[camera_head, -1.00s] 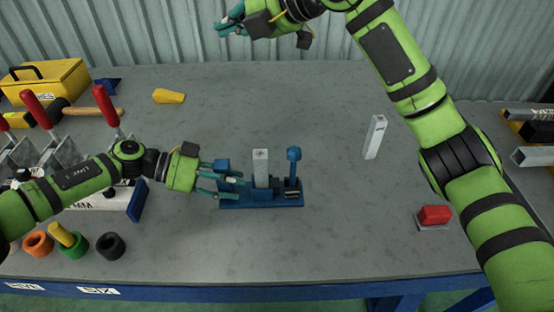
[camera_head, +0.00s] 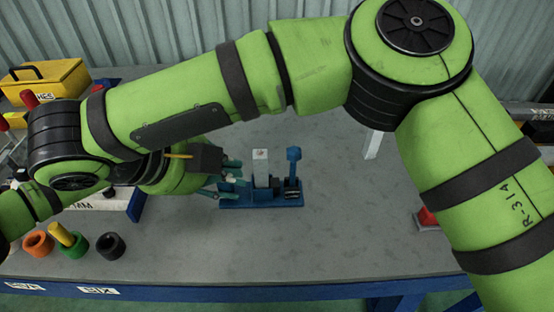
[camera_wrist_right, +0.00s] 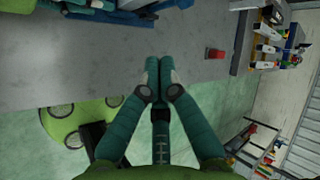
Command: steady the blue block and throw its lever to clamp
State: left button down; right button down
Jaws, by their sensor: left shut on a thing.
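The blue block (camera_head: 262,202) lies on the grey table near the middle of the head view. A grey upright post (camera_head: 261,170) stands in it, and its lever (camera_head: 293,168) with a blue knob stands upright at its right end. My left gripper (camera_head: 229,180) is shut on the block's left end.
A red button (camera_head: 427,218) is at the right, partly hidden by my arm, as is a white upright piece (camera_head: 373,144). Orange (camera_head: 38,244), green (camera_head: 77,247) and black (camera_head: 110,246) rings stand front left. The table front centre is clear.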

jog(key=shift+f, duration=0.1)
send_near(292, 165)
notch_tip(292, 165, down, 3)
jog(key=shift+w+d, duration=0.9)
jog(key=shift+w, duration=0.2)
jog(key=shift+d+y, duration=0.35)
jog(key=shift+y, duration=0.25)
